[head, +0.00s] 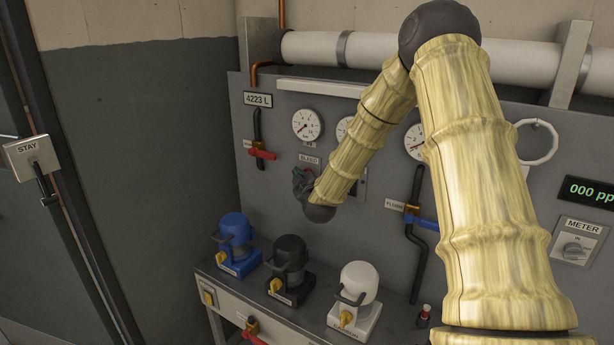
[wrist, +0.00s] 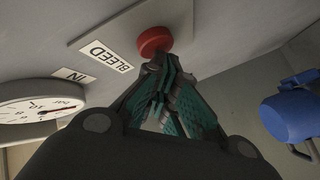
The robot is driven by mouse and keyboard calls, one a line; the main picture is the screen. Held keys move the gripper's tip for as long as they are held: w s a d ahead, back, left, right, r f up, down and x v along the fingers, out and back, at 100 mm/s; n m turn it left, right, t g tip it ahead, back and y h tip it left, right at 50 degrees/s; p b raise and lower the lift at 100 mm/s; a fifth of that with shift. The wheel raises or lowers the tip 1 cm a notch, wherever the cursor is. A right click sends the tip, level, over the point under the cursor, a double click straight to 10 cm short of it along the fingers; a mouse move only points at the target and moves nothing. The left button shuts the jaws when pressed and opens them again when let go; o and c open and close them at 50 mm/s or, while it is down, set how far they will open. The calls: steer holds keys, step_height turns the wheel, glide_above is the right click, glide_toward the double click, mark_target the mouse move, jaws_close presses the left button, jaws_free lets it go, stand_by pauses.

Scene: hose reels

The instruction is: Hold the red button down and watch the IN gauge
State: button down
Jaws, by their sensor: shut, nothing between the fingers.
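The red button (wrist: 155,40) is on a plate marked BLEED on the grey panel. It shows in the wrist view, and my gripper hides it in the head view. My gripper (wrist: 160,62) is shut and empty, its fingertips at the button's near edge. They touch it or nearly touch it; I cannot tell whether it is pressed in. In the head view my gripper (head: 302,183) is just below the BLEED label. The IN gauge (head: 307,125) is a round white dial above that label. The same gauge (wrist: 38,108) is cut off and seen obliquely in the wrist view, its reading unclear.
Blue (head: 235,243), black (head: 288,266) and white (head: 357,298) domed units stand on a shelf below my gripper. A red-handled valve (head: 262,153) is left of the gauge. My arm partly covers other gauges. A blue-handled valve (head: 420,220) is farther right.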

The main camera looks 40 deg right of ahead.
steer(key=shift+s+a, duration=0.2)
steer(key=shift+a, duration=0.35)
steer(key=shift+a, duration=0.1)
steer(key=shift+s+a, duration=0.3)
steer(key=shift+a, duration=0.45)
steer(key=shift+s+a, duration=0.35)
steer(key=shift+a, duration=0.4)
steer(key=shift+s+a, duration=0.3)
steer(key=shift+a, duration=0.45)
